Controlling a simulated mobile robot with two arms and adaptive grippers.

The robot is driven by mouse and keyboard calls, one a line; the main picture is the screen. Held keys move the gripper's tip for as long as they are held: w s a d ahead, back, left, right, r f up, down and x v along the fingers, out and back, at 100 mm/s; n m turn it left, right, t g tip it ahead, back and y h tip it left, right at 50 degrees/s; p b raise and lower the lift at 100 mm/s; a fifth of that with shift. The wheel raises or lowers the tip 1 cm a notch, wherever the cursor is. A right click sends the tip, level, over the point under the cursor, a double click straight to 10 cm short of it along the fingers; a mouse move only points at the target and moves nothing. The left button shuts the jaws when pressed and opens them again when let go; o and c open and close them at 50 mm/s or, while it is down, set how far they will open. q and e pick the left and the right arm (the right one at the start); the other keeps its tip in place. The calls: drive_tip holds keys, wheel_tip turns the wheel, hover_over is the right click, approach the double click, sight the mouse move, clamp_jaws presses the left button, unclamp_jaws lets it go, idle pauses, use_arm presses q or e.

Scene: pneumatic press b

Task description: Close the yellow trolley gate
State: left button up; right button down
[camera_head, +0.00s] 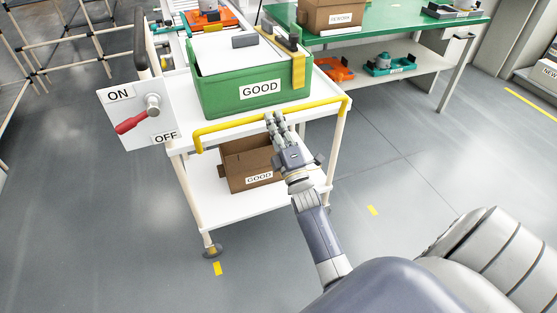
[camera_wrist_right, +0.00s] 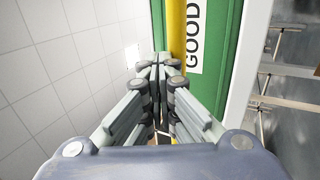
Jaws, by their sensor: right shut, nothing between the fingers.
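The yellow trolley gate (camera_head: 235,125) is a bent tubular bar across the near side of the white trolley (camera_head: 216,203), in front of the green bin. In the right wrist view the gate (camera_wrist_right: 176,28) runs beside the fingertips, just to their right. My right gripper (camera_head: 274,119) is shut and empty, with its tips at the middle of the bar. The same gripper (camera_wrist_right: 158,66) shows closed fingers in the right wrist view. I cannot tell whether the fingers touch the bar. My left gripper is not in view.
A green bin (camera_head: 225,95) labelled GOOD stands on the top shelf, with a cardboard box (camera_head: 235,165) below. A panel with a red ON/OFF lever (camera_head: 130,123) is at the left. A green table (camera_head: 400,25) stands behind. The floor at right is open.

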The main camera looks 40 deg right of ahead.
drive_tip(key=shift+w+d+r, duration=0.1)
drive_tip(key=shift+w+r, duration=0.1)
drive_tip(key=shift+w, duration=0.4)
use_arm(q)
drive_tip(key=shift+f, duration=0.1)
